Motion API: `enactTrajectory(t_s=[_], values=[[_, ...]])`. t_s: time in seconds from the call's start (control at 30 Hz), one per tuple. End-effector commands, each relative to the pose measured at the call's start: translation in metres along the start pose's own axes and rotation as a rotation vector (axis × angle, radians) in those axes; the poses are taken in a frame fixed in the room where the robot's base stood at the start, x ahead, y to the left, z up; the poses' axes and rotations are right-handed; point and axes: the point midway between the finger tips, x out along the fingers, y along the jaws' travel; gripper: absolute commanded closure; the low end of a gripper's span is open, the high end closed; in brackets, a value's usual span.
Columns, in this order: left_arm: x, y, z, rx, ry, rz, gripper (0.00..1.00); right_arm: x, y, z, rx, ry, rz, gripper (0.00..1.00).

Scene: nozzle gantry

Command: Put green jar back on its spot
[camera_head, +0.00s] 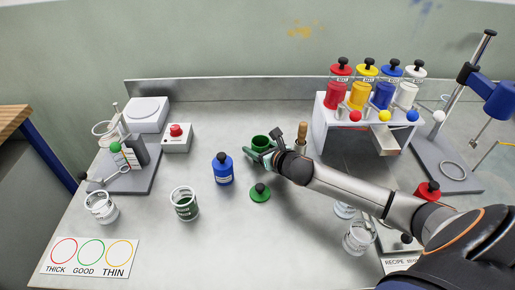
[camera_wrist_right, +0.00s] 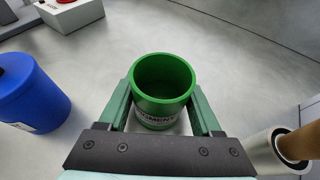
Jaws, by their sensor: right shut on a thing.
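The green jar (camera_wrist_right: 163,82) is lidless and upright between the fingers of my right gripper (camera_wrist_right: 163,100), which is shut on it. Its label is partly hidden by the gripper. In the head view the jar (camera_head: 261,142) is near the middle of the table, with my right gripper (camera_head: 262,157) beside it. I cannot tell whether its base touches the table. A green lid with a dark knob (camera_head: 260,193) lies on the table in front of the jar. My left gripper is not in view.
A blue jar (camera_head: 223,170) stands left of my right gripper, and a glass beaker (camera_head: 185,204) is nearer the front. A white rack (camera_head: 350,130) with several coloured jars stands at the right. A wooden-handled tool (camera_head: 302,135) is close beside the gripper.

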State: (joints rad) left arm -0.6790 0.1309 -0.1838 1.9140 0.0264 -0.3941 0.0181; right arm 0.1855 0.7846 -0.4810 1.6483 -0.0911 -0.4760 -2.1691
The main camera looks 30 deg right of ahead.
Motion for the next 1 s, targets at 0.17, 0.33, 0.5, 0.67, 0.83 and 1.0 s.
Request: enactTrajectory(t_s=[0.17, 0.33, 0.5, 0.67, 0.83, 1.0], values=[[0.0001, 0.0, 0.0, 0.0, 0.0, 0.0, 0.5, 0.0009, -0.0003, -0.0014, -0.002, -0.002, 0.0, 0.88], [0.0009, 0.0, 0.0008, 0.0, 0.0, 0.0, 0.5, 0.0016, -0.0002, -0.0031, -0.002, -0.002, 0.0, 0.88], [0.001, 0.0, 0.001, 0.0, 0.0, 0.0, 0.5, 0.0021, -0.0001, -0.0046, -0.001, -0.001, 0.0, 0.23], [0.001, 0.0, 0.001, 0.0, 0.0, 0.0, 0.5, 0.002, -0.0001, -0.0045, -0.001, -0.001, 0.0, 0.05], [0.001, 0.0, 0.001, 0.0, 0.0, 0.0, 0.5, 0.002, -0.0001, -0.0045, -0.001, -0.001, -0.001, 0.04], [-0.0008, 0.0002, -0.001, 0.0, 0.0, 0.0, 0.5, -0.0005, -0.0003, -0.0002, -0.002, -0.001, -0.001, 0.04]])
